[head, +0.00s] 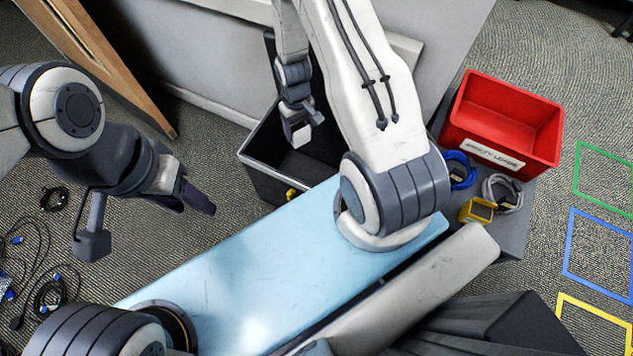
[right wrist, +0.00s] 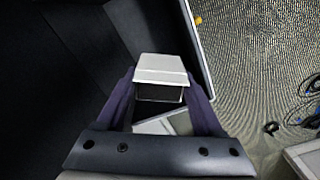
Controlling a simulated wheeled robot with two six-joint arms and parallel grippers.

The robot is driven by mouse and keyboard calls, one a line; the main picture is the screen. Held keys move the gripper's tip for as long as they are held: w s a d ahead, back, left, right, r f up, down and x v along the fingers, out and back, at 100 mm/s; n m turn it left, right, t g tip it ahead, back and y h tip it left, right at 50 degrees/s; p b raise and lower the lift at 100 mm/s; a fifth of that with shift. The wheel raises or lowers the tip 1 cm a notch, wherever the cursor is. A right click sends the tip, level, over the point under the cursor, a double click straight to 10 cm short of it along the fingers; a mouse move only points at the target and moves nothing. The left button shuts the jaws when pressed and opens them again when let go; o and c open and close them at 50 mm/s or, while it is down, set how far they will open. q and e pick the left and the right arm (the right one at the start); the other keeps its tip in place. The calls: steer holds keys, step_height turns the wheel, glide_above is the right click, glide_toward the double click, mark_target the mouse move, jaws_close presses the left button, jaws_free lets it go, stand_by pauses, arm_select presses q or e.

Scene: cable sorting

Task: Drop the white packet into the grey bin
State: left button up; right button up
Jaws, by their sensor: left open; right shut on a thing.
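The white packet (right wrist: 161,69) is between the fingers of my right gripper (right wrist: 163,92) in the right wrist view. In the head view my right gripper (head: 300,138) is over the opening of the dark grey bin (head: 263,183), and a small white part of the packet (head: 301,136) shows at its tips. The bin's dark inner walls (right wrist: 55,75) fill the left of the right wrist view. A pale flat shape shows below the packet, but I cannot tell what it is. My left gripper (head: 195,200) is open and empty, left of the bin.
A red bin (head: 505,115) with a label stands on a grey surface at the right. A blue cable (head: 459,170), a grey cable (head: 503,194) and a yellow item (head: 478,210) lie before it. Black cables (head: 50,295) lie on the floor at left. Coloured tape outlines mark the right floor.

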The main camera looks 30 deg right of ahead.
steer(key=w+d+f+b, duration=0.1)
steer(key=d+f+b, duration=0.2)
steer(key=f+b, duration=0.3)
steer(key=w+d+f+b, duration=0.1)
steer(key=d+f+b, duration=0.3)
steer(key=b, duration=1)
step_height(320, 180, down, 3)
steer(key=shift+w+d+r, duration=0.1)
steer(key=shift+w+d, duration=0.15)
steer(key=shift+w, duration=0.05)
steer(key=o, duration=1.3)
step_height(320, 180, up, 10)
steer(key=p, duration=0.4)
steer(key=shift+r, duration=0.2)
